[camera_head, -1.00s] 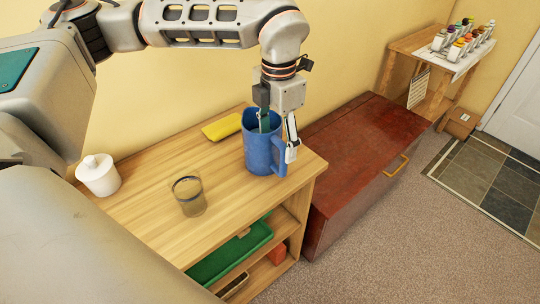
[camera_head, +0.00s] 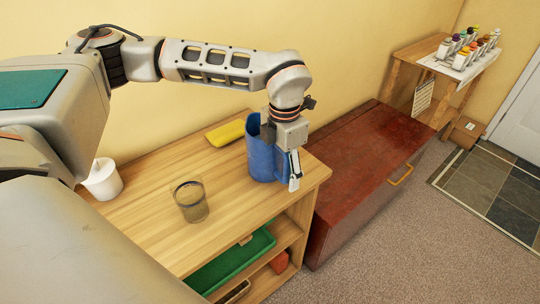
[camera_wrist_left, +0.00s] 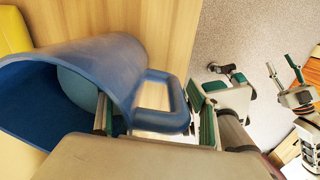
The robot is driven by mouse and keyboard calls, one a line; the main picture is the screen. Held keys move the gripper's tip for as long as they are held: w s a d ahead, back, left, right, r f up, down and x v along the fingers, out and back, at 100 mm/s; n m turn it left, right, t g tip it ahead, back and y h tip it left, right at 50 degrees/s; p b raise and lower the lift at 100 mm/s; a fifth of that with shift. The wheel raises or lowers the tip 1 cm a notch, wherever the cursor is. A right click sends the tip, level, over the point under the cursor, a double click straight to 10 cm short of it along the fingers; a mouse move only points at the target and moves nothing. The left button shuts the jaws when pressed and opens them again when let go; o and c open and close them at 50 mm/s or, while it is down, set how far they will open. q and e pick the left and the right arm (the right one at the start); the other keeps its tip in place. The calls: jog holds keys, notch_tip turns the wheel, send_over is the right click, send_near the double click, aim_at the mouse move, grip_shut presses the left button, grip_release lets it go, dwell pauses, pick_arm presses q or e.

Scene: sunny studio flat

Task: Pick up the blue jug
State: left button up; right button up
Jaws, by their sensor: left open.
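The blue jug (camera_head: 261,153) stands upright near the right end of the wooden shelf unit's top. My left gripper (camera_head: 281,170) is open and points down at the jug's right side. One finger shows outside the handle; the other is hidden by the jug in the head view. In the left wrist view, the jug's handle (camera_wrist_left: 168,121) lies between the two fingers of my left gripper (camera_wrist_left: 155,118), with a gap to the outer finger. My right gripper (camera_wrist_left: 284,72) shows far off in that view, with its fingers apart and empty.
On the wooden top (camera_head: 150,215) are a glass (camera_head: 190,203), a white pot (camera_head: 102,180) and a yellow block (camera_head: 225,133). A green tray (camera_head: 235,263) lies on the shelf below. A dark red chest (camera_head: 365,170) stands close on the right. Paint bottles (camera_head: 470,45) stand farther back.

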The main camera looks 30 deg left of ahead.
pick_arm(q)
grip_shut()
jog(key=shift+r, duration=0.1)
